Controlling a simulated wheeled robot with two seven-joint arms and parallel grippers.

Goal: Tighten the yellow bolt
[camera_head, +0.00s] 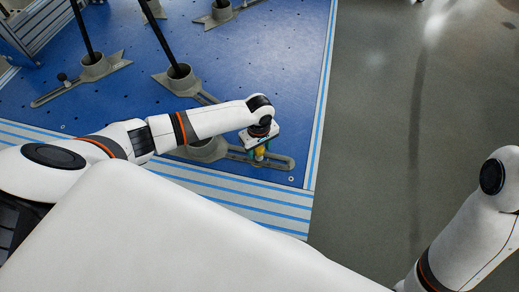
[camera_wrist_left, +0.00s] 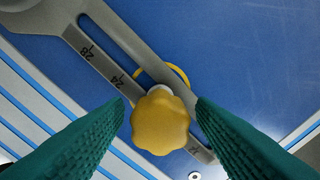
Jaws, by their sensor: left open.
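The yellow bolt (camera_wrist_left: 160,121) has a lobed knob head and sits on the slotted grey bracket (camera_wrist_left: 112,38) in the left wrist view. A yellow ring shows partly behind it. My left gripper (camera_wrist_left: 160,106) is open, with its green fingers on either side of the knob; I cannot tell whether they touch it. In the head view my left gripper (camera_head: 261,151) points down over the end of the bracket (camera_head: 278,161), and a bit of the yellow bolt (camera_head: 259,155) shows between the fingers. My right arm is at the right edge; its gripper is out of frame.
The blue plate (camera_head: 300,60) with striped metal edges carries several other grey brackets, such as one at the upper left (camera_head: 95,66), some with black poles (camera_head: 157,32). Grey floor (camera_head: 380,130) lies open to the right of the plate.

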